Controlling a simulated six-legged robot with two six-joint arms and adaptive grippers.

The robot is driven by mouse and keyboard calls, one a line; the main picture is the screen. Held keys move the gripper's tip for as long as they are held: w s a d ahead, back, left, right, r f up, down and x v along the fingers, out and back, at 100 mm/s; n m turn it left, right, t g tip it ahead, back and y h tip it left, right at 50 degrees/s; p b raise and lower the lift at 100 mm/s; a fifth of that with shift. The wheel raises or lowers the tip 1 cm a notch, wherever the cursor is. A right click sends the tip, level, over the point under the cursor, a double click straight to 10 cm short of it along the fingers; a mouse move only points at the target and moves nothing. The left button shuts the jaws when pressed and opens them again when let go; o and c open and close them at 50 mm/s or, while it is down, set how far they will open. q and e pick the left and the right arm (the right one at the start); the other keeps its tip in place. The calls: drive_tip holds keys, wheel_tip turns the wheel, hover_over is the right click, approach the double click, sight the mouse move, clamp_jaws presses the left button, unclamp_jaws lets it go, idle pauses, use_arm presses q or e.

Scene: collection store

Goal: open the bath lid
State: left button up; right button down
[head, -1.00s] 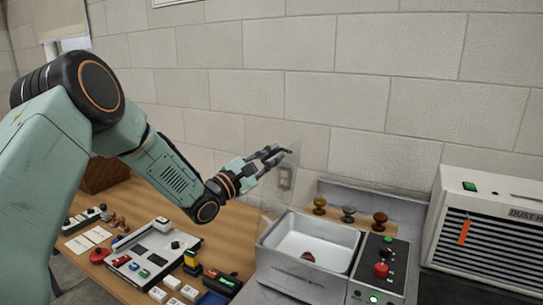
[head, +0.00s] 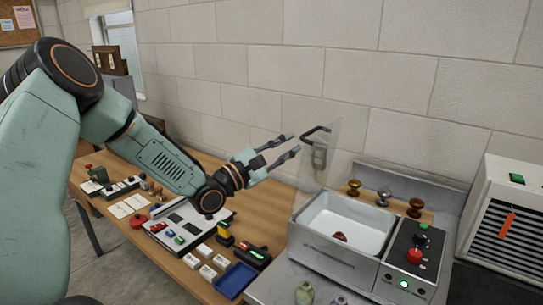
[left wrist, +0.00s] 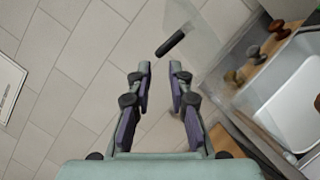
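The bath (head: 330,262) is a grey metal box with a white basin, holding a small reddish-brown piece. Its clear lid (head: 328,155) stands raised, nearly upright, at the basin's left side. The lid's dark bar handle (head: 316,131) is near its top edge; the handle also shows in the left wrist view (left wrist: 170,44). My left gripper (head: 290,146) is open and empty, left of the handle and apart from it. The left wrist view shows its two fingers (left wrist: 160,70) spread, with the handle beyond the tips. My right gripper is not in view.
A control panel (head: 408,262) with a red knob and green light is right of the bath. Several knobbed pieces (head: 384,197) stand behind. A slatted white unit (head: 505,225) is far right. The wooden table (head: 255,210) at left carries a board, blocks and a blue tray (head: 235,281).

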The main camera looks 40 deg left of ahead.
use_arm(q)
drive_tip(key=v, duration=0.4)
drive_tip(key=shift+s+f, duration=0.1)
drive_tip(key=shift+s, duration=0.2)
drive_tip(key=shift+a, duration=0.1)
idle(0.5)
